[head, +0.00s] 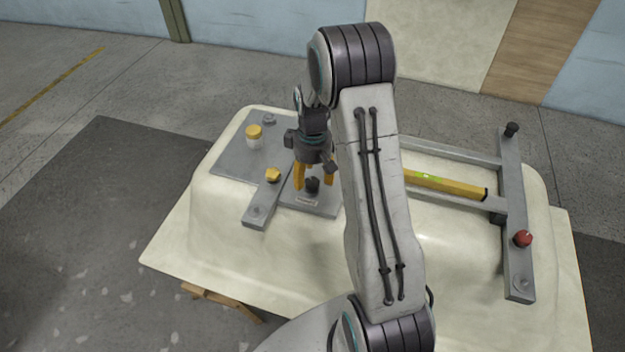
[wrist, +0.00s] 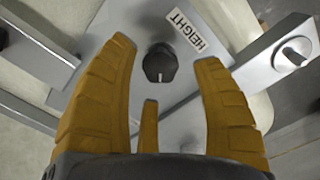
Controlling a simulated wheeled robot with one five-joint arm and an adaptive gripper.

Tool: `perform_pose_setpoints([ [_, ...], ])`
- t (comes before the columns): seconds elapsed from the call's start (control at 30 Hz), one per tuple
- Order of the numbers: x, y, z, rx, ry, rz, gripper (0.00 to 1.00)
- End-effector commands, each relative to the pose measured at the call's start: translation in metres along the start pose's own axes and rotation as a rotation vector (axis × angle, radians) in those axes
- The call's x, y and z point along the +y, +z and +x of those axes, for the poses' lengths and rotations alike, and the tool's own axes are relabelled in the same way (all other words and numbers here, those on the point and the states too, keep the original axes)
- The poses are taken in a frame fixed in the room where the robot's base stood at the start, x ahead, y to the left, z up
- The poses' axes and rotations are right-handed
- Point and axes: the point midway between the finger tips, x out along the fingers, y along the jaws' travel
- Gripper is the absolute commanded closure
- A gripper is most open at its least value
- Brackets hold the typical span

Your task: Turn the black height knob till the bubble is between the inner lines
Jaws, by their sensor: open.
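The black height knob (wrist: 160,63) stands on a grey plate, with a white pointer line and a HEIGHT label (wrist: 187,31) beside it in the wrist view. In the head view the knob (head: 312,185) shows just below my gripper (head: 313,180). My gripper's yellow fingers are spread open around the knob in the wrist view (wrist: 165,85), with visible gaps and no contact that I can see. The yellow level (head: 445,185) lies on the frame at the right, with a green vial (head: 428,176). My arm hides its left part. The bubble and lines are too small to read.
A yellow knob (head: 273,175) sits on a grey bar left of the gripper, and a yellow-lidded jar (head: 254,137) stands behind it. A red knob (head: 522,238) and a black knob (head: 511,129) are on the right bar. All stand on the cream tub shell (head: 240,250).

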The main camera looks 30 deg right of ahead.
Motion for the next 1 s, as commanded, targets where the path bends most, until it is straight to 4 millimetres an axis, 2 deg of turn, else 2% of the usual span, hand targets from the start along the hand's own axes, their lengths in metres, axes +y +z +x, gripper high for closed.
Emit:
perform_pose_setpoints([
  [0.1,0.000,0.000,0.012,-0.002,-0.001,0.001,0.40],
  [0.27,0.000,0.000,0.021,-0.001,0.000,0.001,0.40],
  [0.67,0.000,0.000,0.024,0.001,0.001,0.001,0.39],
  [1.0,0.000,0.000,0.024,0.001,0.001,0.001,0.69],
])
